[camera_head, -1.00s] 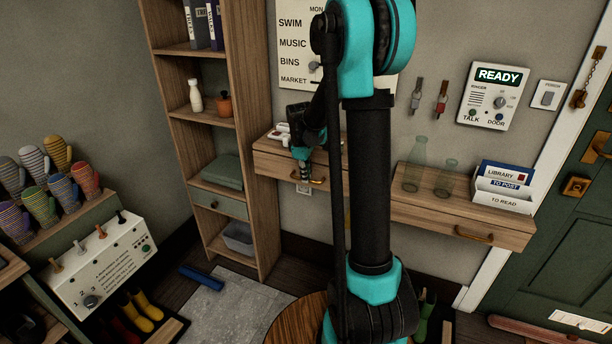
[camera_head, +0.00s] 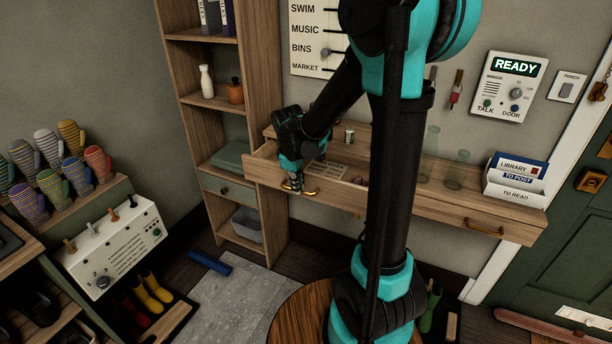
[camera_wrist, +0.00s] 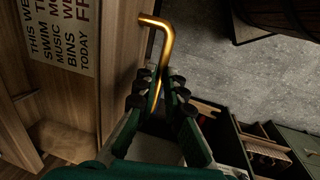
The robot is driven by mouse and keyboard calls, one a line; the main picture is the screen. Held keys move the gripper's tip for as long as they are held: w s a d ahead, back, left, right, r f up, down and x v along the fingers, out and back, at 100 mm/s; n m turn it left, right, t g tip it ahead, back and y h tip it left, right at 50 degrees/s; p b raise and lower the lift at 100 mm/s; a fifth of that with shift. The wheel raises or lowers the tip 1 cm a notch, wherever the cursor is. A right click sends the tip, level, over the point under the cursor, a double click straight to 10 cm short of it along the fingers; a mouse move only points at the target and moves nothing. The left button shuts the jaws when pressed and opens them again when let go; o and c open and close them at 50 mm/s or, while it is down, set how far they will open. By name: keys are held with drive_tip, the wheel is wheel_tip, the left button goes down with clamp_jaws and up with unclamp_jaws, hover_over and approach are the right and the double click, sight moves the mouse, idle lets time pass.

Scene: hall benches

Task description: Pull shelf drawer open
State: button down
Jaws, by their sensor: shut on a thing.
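The left drawer of the wall shelf (camera_head: 390,162) stands pulled out. Its wooden front (camera_head: 258,173) juts forward, and I can see into it from above. A printed card (camera_head: 350,171) lies inside; it also shows in the wrist view (camera_wrist: 62,35). The brass handle (camera_head: 311,191) is on the drawer front. My gripper (camera_head: 291,184) is at the handle. In the wrist view my gripper (camera_wrist: 163,92) is shut on the brass bar (camera_wrist: 166,48), which passes between its fingertips. My arm hides part of the drawer's right side.
A second closed drawer with a brass handle (camera_head: 484,227) is to the right. Glass bottles (camera_head: 430,155) and a letter rack (camera_head: 515,180) stand on the shelf. A tall bookcase (camera_head: 268,100) is close on the left. A round wooden top (camera_head: 290,320) is below.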

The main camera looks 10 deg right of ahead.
drive_tip(key=shift+s+a, duration=0.2)
drive_tip(key=c, duration=1.6)
unclamp_jaws()
drive_tip(key=shift+r, duration=0.15)
wheel_tip(320, 180, up, 12)
drive_tip(key=s+a, duration=0.1)
drive_tip(key=s, duration=0.1)
drive_tip(key=shift+f, duration=0.25)
drive_tip(key=shift+a, duration=0.1)
drive_tip(key=s+d+f+m+t, duration=0.1)
drive_tip(key=s+d+f+m, duration=0.3)
drive_tip(key=s+f, duration=0.3)
drive_tip(key=s+d+f+m+t+y, duration=0.1)
drive_tip(key=s+d+f+m, duration=0.4)
drive_tip(key=s+f+m, duration=0.2)
drive_tip(key=shift+s+d, duration=0.2)
drive_tip(key=shift+s, duration=0.2)
